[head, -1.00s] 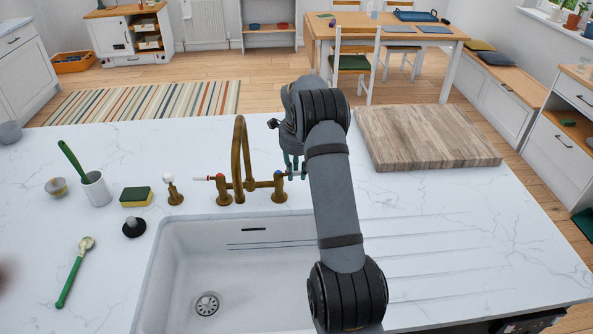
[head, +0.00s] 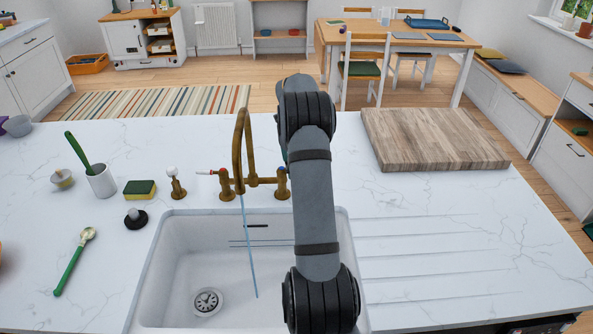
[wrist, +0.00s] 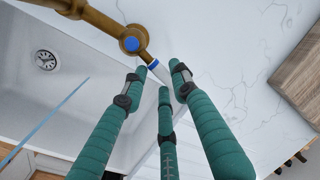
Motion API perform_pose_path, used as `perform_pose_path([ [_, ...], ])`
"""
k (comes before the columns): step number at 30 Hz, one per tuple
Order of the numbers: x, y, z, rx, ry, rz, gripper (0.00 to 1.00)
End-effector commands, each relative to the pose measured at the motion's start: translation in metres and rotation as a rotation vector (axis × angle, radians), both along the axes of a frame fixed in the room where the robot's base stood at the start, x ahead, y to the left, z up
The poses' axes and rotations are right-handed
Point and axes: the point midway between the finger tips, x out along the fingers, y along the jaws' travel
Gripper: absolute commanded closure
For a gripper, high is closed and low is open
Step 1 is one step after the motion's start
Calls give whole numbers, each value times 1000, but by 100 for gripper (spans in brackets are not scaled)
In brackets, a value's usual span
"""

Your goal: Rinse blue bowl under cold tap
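The brass tap (head: 240,150) stands behind the white sink (head: 180,262), and a thin blue stream of water (head: 250,250) falls from its spout. The right-hand valve (head: 281,182) is partly behind my arm; it shows a blue cap (wrist: 131,43) and a white lever with a blue band in the wrist view. My gripper (wrist: 163,76) has three green fingers, spread apart with their tips close around the lever; contact is unclear. In the head view my arm hides the gripper. No blue bowl shows in the visible sink; a small blue dish (head: 265,32) sits on the far shelf.
A sponge (head: 140,189), black plug (head: 136,218), cup with green-handled brush (head: 101,180) and green-handled spoon (head: 74,262) lie left of the sink. A wooden board (head: 432,140) lies at the back right. The grooved drainer on the right is clear.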

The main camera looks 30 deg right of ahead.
Motion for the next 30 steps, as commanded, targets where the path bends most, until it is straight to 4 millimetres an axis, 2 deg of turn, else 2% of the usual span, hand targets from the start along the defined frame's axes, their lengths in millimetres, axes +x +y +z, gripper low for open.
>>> perform_pose_path([
  [6,0,0,0,0,0,1,58],
  [14,0,0,0,1,1,1,58],
  [17,0,1,6,-1,-2,1,58],
  [20,-2,2,19,-1,-4,0,58],
  [30,-11,12,88,-1,-4,0,58],
])
